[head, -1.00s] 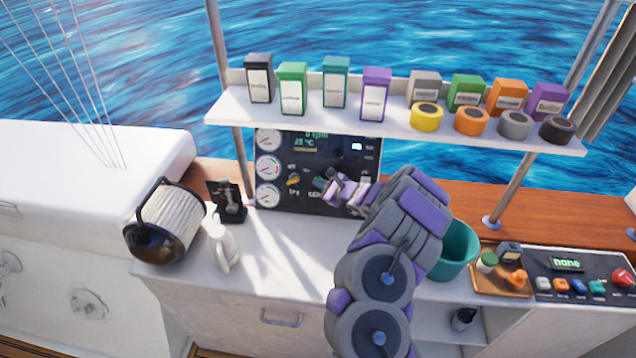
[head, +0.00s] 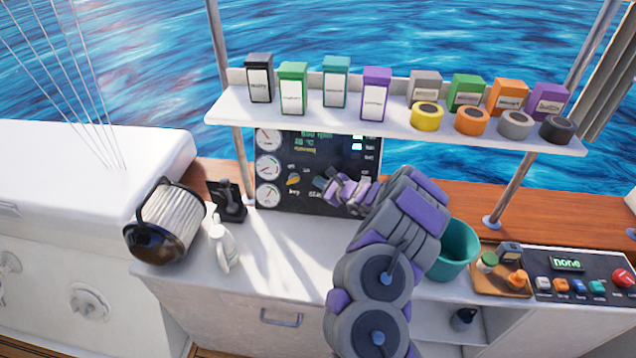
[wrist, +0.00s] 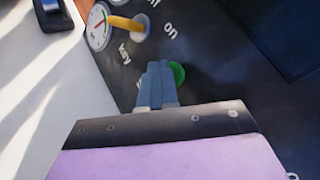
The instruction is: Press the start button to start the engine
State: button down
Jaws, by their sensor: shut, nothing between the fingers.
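The dark engine panel (head: 270,147) stands upright at the back of the counter, with white gauges on its left and a lit display (head: 316,135) at its top. The green start button (wrist: 178,72) shows in the wrist view, partly hidden behind my fingertips. My gripper (wrist: 158,83) is shut and empty, with its tips at the button; I cannot tell whether they touch it. In the head view my gripper (head: 320,184) is in front of the panel's lower middle. The yellow key switch (head: 293,179) is left of it, and also in the wrist view (wrist: 126,23).
A shelf (head: 222,107) with several boxes and tape rolls hangs above the panel. A white spray bottle (head: 221,245) and a filter-like cylinder (head: 170,222) stand on the left. A teal bucket (head: 460,247) and a button box (head: 540,288) are on the right. The counter's middle is clear.

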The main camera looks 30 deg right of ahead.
jog(key=shift+s+a+r, duration=0.4)
jog(key=shift+s+a, duration=0.15)
jog(key=shift+s, duration=0.25)
jog(key=s+a, duration=0.1)
jog(key=s+r+b, duration=0.1)
jog(key=s+a+r+b, duration=0.1)
jog(key=shift+s+a, duration=0.3)
jog(key=shift+s, duration=0.1)
jog(key=shift+r, duration=0.1)
dwell(0.6)
